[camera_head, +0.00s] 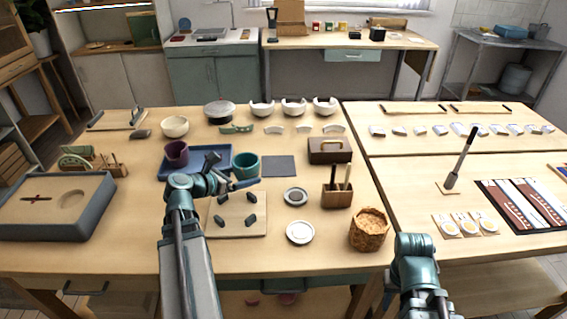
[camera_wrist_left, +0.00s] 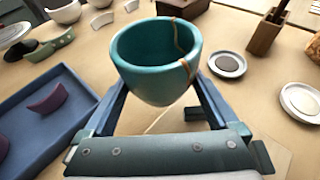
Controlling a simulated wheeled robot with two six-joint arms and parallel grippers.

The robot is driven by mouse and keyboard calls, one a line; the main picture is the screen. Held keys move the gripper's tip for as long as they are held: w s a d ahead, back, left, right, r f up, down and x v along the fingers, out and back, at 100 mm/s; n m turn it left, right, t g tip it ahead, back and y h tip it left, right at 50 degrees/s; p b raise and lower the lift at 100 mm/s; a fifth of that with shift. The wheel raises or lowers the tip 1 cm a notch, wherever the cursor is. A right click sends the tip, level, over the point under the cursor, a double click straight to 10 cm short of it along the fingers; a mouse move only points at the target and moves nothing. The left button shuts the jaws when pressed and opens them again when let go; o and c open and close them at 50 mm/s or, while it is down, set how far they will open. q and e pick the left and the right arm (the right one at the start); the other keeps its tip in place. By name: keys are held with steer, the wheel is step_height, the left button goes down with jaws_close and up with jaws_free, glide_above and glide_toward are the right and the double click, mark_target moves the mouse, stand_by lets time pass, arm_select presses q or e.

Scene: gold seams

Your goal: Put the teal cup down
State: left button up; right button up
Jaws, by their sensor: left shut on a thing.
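The teal cup (camera_head: 246,165) is upright between the fingers of my left gripper (camera_head: 234,184), just right of the blue tray. In the left wrist view the teal cup (camera_wrist_left: 152,65) shows its open mouth and a gold seam down its right side. The left gripper (camera_wrist_left: 160,92) is shut on it, a finger on each side. The gap between cup and tabletop is hard to judge. My right arm shows at the lower right of the head view; its gripper fingers are not visible.
The blue tray (camera_head: 217,158) holds a dark purple cup (camera_head: 177,153). A dark mat (camera_head: 279,168) lies right of the teal cup. A board with grey pegs (camera_head: 238,228), white-rimmed discs (camera_head: 300,233), a wooden holder (camera_head: 337,198) and a wicker basket (camera_head: 369,231) stand nearby.

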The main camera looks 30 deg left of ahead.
arm_select(q)
steer(key=b, duration=0.2)
glide_above(275, 167)
steer(key=shift+d+f, duration=0.1)
steer(key=shift+f, duration=0.65)
step_height(275, 167, down, 4)
steer(key=b, duration=0.3)
steer(key=shift+r, duration=0.25)
steer(key=o, duration=0.9)
steer(key=p+v, duration=0.4)
steer(key=v, duration=0.8)
steer(key=shift+s+p, duration=0.1)
steer(key=shift+p, duration=0.2)
